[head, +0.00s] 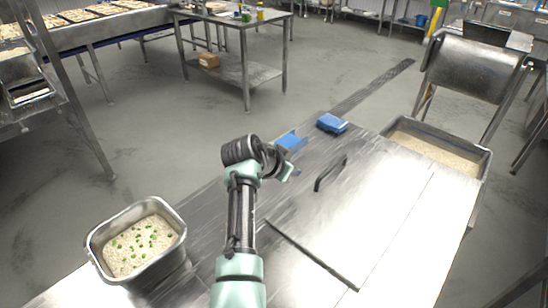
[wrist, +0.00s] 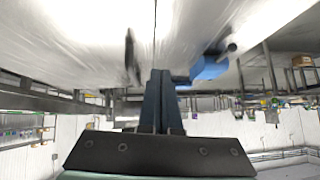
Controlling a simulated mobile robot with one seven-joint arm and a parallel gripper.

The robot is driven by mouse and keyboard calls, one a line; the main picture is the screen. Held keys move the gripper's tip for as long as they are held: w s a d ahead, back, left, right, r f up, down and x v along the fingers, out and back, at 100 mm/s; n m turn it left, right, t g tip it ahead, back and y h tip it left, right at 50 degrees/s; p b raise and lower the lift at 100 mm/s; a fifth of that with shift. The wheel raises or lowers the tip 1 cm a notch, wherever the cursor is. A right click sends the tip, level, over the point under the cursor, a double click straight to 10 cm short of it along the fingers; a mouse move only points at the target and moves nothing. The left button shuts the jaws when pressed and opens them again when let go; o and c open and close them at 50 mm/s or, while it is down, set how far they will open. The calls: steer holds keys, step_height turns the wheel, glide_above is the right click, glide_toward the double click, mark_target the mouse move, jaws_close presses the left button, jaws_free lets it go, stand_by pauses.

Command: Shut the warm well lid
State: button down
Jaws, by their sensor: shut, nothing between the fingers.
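The warm well lid (head: 365,205) looks like the broad bare steel panel in the counter, with a black bar handle (head: 330,173). It appears to lie flat, with a dark gap along its near left edge; I cannot tell if it sits fully flush. The handle shows edge-on in the wrist view (wrist: 130,55). My gripper (wrist: 158,75) is shut and empty. In the head view it is just left of the handle and apart from it, above the counter, its fingertips partly hidden by my wrist.
Two blue items lie at the counter's far edge: a block (head: 331,123) and a flatter piece (head: 290,140). A steel pan of rice with green bits (head: 182,236) is at left. An open rice bin (head: 484,166) is at right. Bare counter lies between.

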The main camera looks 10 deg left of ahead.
steer(key=v, duration=0.7)
steer(key=shift+r, duration=0.5)
steer(key=s+d+r+n+t+y+p, duration=0.15)
steer(key=r+t, duration=0.35)
steer(key=r, duration=0.9)
steer(key=s+d+r+n+t+y+p, duration=0.1)
steer(key=d+r+n+t+p, duration=0.3)
steer(key=r, duration=1)
steer(key=s+d+r+n+t+y, duration=0.1)
steer(key=s+r+t, duration=0.9)
steer(key=s+r, duration=1.1)
steer(key=shift+s+r+n+y, duration=0.35)
steer(key=shift+s+r+y, duration=0.05)
steer(key=shift+s+y, duration=0.05)
